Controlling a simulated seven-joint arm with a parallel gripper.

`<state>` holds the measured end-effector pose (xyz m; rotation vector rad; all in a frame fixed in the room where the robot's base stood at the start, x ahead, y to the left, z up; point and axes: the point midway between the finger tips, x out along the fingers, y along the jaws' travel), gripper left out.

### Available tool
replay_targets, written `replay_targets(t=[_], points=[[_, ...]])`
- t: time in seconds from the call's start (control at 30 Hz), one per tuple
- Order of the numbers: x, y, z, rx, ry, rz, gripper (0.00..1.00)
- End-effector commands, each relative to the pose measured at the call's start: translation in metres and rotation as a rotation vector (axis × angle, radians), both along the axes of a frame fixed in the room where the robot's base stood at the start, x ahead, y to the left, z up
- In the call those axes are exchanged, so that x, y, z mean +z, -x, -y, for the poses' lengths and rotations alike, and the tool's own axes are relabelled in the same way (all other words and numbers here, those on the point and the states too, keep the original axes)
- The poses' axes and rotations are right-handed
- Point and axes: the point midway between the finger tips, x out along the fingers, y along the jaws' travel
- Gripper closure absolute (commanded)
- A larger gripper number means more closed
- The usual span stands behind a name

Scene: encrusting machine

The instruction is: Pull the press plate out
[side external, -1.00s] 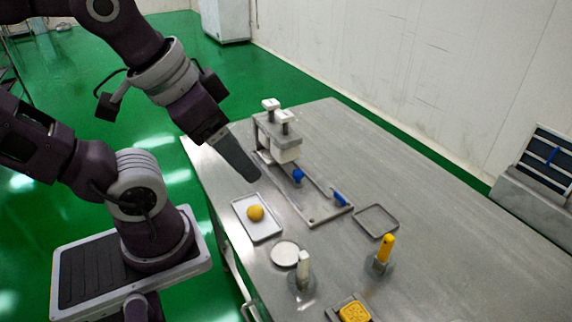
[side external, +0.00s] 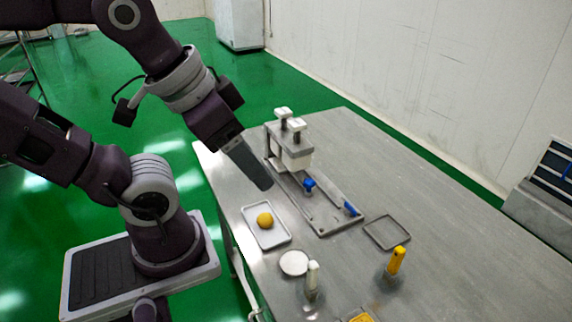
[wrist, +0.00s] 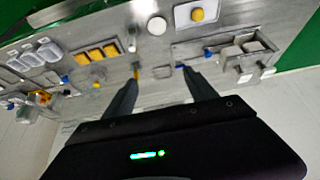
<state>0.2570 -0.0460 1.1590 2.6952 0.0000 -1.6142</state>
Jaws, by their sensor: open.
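The press (side external: 290,155) stands on the table with white blocks and posts on top, and it also shows at the right in the wrist view (wrist: 248,58). A flat grey frame (side external: 325,222) extends from its foot towards the front right. A blue knob (side external: 308,185) sits near the press and a blue handle (side external: 351,209) at the frame's outer end. I cannot clearly tell the press plate from the frame. My gripper (side external: 266,187) is above the table, left of the press. In the wrist view its fingers (wrist: 160,90) are apart with nothing held between them.
A white tray (side external: 250,213) with a yellow ball (side external: 264,220) lies left of the frame. A white disc (side external: 294,263), a white-handled tool (side external: 312,278), a yellow-handled tool (side external: 396,262) and an empty grey tray (side external: 386,246) are nearer the front.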

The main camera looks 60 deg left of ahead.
Motion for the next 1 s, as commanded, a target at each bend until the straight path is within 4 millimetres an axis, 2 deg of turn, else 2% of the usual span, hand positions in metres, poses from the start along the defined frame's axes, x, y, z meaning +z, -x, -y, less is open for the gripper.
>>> replay_targets(t=[0.13,0.2,0.27,0.37,0.43,0.53,0.6,0.7,0.8,1.0], points=[[0.0,0.0,0.0,0.0,0.0,0.0,0.35],[0.0,-0.002,-0.001,0.007,0.002,-0.004,0.48],[0.002,-0.013,-0.004,0.041,0.012,-0.026,0.6],[0.003,-0.056,-0.018,0.173,0.048,-0.103,0.62],[-0.006,-0.098,-0.039,0.303,0.084,-0.17,0.62],[-0.037,-0.154,-0.078,0.496,0.134,-0.262,0.62],[-0.071,-0.185,-0.11,0.628,0.166,-0.323,0.62],[-0.123,-0.213,-0.15,0.787,0.202,-0.394,0.62],[-0.159,-0.224,-0.174,0.883,0.223,-0.435,0.62],[-0.187,-0.226,-0.185,0.929,0.233,-0.456,0.62]])
